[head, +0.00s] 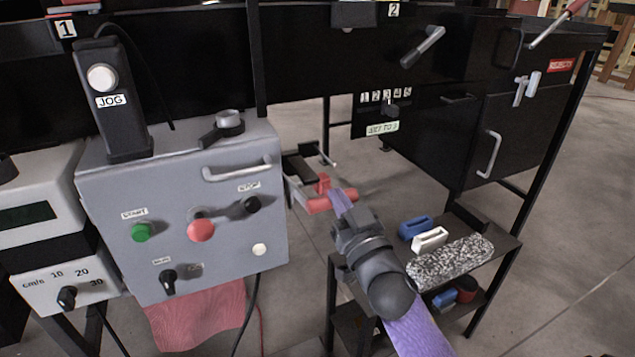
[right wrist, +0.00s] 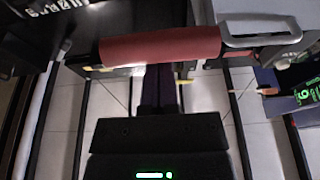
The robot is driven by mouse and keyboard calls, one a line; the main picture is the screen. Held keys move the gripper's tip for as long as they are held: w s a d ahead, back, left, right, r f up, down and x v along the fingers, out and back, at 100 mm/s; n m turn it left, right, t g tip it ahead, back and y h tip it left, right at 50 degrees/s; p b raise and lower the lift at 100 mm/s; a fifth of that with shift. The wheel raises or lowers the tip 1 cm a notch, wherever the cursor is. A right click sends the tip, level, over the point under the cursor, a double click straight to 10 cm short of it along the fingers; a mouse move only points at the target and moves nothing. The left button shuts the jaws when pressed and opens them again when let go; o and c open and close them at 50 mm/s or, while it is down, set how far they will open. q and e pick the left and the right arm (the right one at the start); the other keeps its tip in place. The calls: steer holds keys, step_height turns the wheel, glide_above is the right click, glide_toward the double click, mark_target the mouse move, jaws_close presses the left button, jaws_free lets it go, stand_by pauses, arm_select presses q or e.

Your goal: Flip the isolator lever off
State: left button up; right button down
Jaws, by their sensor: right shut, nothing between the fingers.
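The red isolator lever (head: 333,203) sticks out from the right side of the grey control box (head: 110,190). It also crosses the top of the right wrist view as a red bar (right wrist: 130,47). My right gripper (head: 341,199) is shut and empty, its purple fingers at the lever. In the right wrist view the fingers (right wrist: 158,78) reach up to the bar's lower edge; I cannot tell if they touch it. My left gripper is not in view.
The box front carries a green button (head: 141,232), a red button (head: 201,230) and black knobs. A low shelf (head: 490,262) with blue and white blocks stands right of my right forearm. Another red-tipped lever (head: 575,7) is at the top right. Floor shows between box and shelf.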

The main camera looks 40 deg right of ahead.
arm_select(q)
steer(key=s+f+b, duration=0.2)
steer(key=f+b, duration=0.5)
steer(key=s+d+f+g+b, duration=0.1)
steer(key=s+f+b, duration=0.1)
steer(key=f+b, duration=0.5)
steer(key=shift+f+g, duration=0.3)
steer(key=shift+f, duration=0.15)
arm_select(e)
step_height(320, 180, down, 16)
steer(key=w+t+h, duration=0.1)
steer(key=w+t, duration=0.1)
steer(key=t, duration=0.2)
steer(key=shift+w+d, duration=0.4)
